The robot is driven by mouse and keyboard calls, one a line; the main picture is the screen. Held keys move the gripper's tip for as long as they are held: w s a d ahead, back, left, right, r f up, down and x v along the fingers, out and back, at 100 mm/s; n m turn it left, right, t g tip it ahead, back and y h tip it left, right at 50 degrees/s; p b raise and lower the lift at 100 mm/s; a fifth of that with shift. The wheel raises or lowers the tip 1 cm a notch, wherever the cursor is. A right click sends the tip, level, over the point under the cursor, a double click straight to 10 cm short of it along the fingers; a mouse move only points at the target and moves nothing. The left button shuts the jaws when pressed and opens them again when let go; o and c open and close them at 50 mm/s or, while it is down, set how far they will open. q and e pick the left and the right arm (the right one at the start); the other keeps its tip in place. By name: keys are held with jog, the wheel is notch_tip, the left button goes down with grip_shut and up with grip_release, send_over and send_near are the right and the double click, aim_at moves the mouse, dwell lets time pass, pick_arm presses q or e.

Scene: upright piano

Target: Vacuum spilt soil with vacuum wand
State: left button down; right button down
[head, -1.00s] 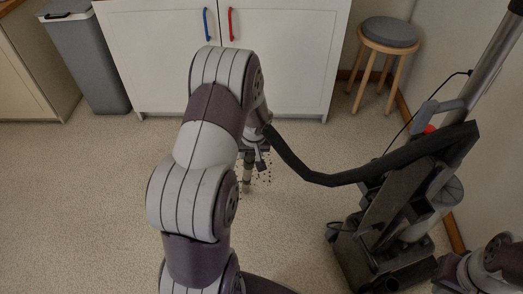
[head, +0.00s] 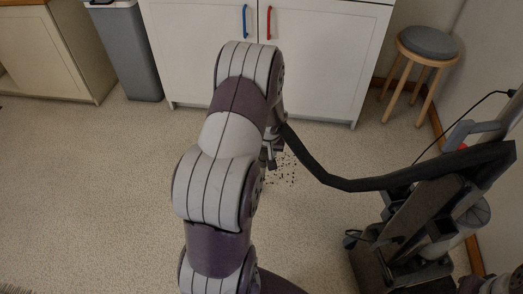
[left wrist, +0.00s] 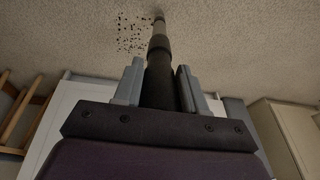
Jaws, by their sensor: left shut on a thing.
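My left gripper (left wrist: 158,88) is shut on the dark vacuum wand (left wrist: 160,65), which sits between its two grey fingers in the left wrist view. The wand's lighter tip points at the floor at the edge of the spilt soil (left wrist: 132,35). In the head view my left arm hides most of the gripper (head: 270,158). The soil (head: 285,170) is a patch of dark specks just right of it on the floor. A black hose (head: 340,183) runs from near the gripper to the vacuum cleaner (head: 420,225) at the right.
A white cabinet (head: 320,60) with blue and red handles stands behind the soil. A round stool (head: 428,45) stands at the back right. A grey bin (head: 125,55) and a cream cabinet (head: 50,60) stand at the back left. The floor at left is clear.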

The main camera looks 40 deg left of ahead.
pick_arm(q)
jog(key=w+d, duration=0.1)
jog(key=w+d+b, duration=0.1)
jog(key=d, duration=0.1)
jog(key=w+d, duration=0.1)
jog(key=shift+d+b, duration=0.3)
jog(key=shift+b, duration=0.1)
jog(key=w+d+p, duration=0.1)
jog(key=w+d, duration=0.1)
jog(key=w, duration=0.7)
jog(key=shift+w, duration=0.15)
dwell(0.3)
